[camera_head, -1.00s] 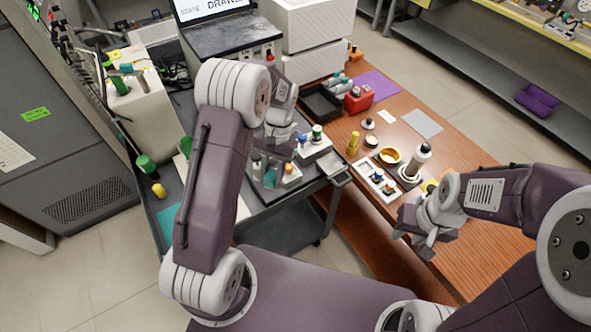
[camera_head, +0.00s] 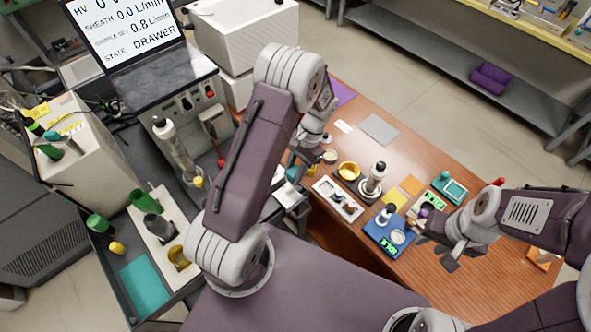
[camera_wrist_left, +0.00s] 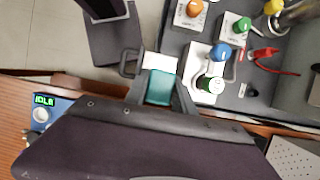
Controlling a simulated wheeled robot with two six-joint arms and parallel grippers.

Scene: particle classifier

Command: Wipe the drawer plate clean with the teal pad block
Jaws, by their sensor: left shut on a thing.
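My left gripper (camera_wrist_left: 160,92) is shut on the teal pad block (camera_wrist_left: 159,87), which sits between its two fingers in the left wrist view. In the head view the left gripper (camera_head: 297,168) is partly hidden by its own arm, and little of the block shows. A pale drawer plate (camera_wrist_left: 157,61) with a dark handle at its left lies just beyond the block in the wrist view. The block overlaps its near edge in the picture; I cannot tell whether they touch. In the head view the plate (camera_head: 290,195) is beside the left gripper. My right gripper (camera_head: 436,250) looks open above the wooden bench.
A blue scale (camera_head: 388,238) and a white tray (camera_head: 338,200) stand on the wooden bench (camera_head: 395,170). In the wrist view, white blocks with orange, green and blue knobs (camera_wrist_left: 217,52) stand close right of the plate. An instrument with a screen (camera_head: 125,30) is at upper left.

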